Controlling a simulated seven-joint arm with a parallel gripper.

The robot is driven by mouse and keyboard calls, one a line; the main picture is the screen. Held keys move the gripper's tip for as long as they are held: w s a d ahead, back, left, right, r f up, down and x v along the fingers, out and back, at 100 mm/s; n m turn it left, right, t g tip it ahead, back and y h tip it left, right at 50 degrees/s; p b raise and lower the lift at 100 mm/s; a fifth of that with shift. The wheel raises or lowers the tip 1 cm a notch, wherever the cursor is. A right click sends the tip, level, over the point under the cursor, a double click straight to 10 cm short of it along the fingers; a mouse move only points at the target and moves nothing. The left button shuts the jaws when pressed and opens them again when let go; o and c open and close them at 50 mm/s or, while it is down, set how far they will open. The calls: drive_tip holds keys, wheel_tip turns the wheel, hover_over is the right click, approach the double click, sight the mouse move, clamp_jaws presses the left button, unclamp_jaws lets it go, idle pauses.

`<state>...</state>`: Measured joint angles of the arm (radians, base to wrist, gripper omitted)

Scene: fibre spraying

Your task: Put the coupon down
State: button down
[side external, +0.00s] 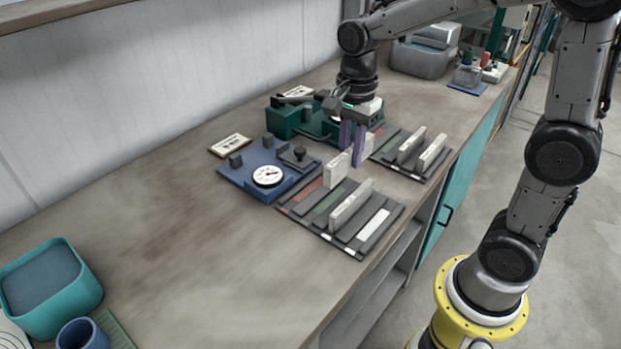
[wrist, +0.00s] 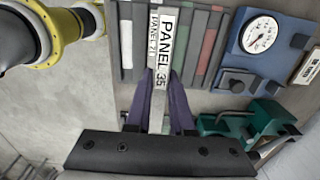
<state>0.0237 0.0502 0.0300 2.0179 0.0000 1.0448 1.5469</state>
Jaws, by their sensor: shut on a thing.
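My gripper (side external: 352,150), with purple fingers, is shut on a pale coupon (side external: 336,172) at the back edge of the near rack (side external: 325,241). In the wrist view the held coupon (wrist: 164,50) reads "PANEL 35" and sticks out beyond the fingers (wrist: 161,92) over the rack (wrist: 126,48). A second pale coupon (side external: 350,204) stands in the near rack; its label (wrist: 152,38) is partly covered by the held one. The rack has red, green and white strips. Whether the held coupon touches the rack cannot be told.
A blue fixture with a round dial (side external: 268,175) sits left of the rack. A green fixture (side external: 283,118) is behind it. Another rack (side external: 421,174) with two pale coupons lies to the right. A teal bin (side external: 92,292) stands front left. The bench between is clear.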

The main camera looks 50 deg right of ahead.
drive_tip(key=w+f, duration=0.2)
drive_tip(key=w, duration=0.1)
drive_tip(key=w+f, duration=0.5)
drive_tip(key=w, duration=0.1)
drive_tip(key=shift+w+d+f, duration=0.1)
drive_tip(key=shift+w+f, duration=0.2)
drive_tip(key=shift+w, duration=0.05)
drive_tip(key=shift+w+f, duration=0.15)
drive_tip(key=shift+f, duration=0.75)
drive_tip(key=shift+w+f, duration=0.1)
drive_tip(key=shift+f, duration=0.8)
drive_tip(key=shift+f, duration=0.2)
drive_tip(key=c, duration=0.8)
unclamp_jaws()
wheel_tip(320, 180, up, 12)
drive_tip(key=shift+s+r, duration=0.1)
drive_tip(key=shift+r, duration=0.15)
